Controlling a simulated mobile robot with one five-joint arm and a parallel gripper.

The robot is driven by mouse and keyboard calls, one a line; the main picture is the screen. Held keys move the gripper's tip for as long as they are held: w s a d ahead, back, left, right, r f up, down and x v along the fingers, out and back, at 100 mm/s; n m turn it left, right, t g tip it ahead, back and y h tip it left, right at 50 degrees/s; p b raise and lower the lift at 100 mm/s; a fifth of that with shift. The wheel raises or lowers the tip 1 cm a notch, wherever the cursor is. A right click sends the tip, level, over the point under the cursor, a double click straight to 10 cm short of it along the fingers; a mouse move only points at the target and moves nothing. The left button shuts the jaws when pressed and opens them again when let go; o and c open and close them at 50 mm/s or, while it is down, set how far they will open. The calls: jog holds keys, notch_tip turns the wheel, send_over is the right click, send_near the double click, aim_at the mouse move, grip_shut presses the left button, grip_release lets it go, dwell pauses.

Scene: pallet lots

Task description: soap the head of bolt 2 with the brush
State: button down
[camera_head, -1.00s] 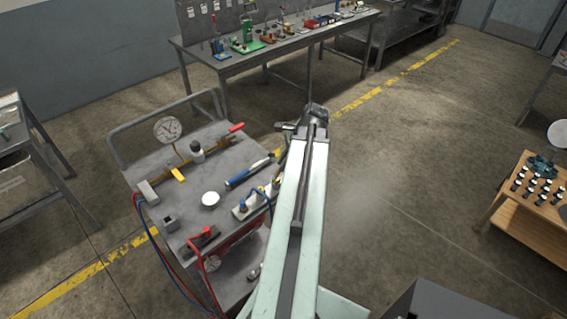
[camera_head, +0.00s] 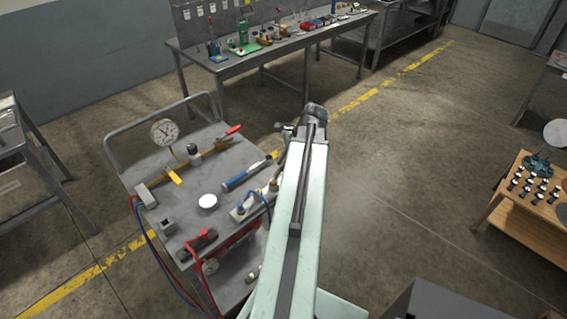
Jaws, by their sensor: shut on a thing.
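My arm reaches away from me over the right side of a grey cart (camera_head: 172,222). At its far end, only a small part of my gripper (camera_head: 287,130) shows left of the wrist. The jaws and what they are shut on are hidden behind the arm. I cannot make out the brush. I cannot tell which part is bolt 2. On the cart lie a pipe with a round gauge (camera_head: 164,132) and a yellow handle (camera_head: 175,178), a white round dish (camera_head: 208,201), a blue and dark tool (camera_head: 245,175) and a pale block with a blue hose (camera_head: 240,213).
A red-handled clamp (camera_head: 203,240) and a small grey block (camera_head: 168,226) are at the cart's near side. Hoses hang off its left edge. A long workbench (camera_head: 228,65) stands behind. A wooden table (camera_head: 535,210) is at right. The floor between is clear.

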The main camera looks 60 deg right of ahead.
jog(key=shift+a+r, duration=0.1)
jog(key=shift+a, duration=0.15)
jog(key=shift+w+a, duration=0.1)
jog(key=shift+w+a, duration=0.1)
jog(key=shift+a, duration=0.2)
notch_tip(320, 180, up, 7)
jog(key=p, duration=0.7)
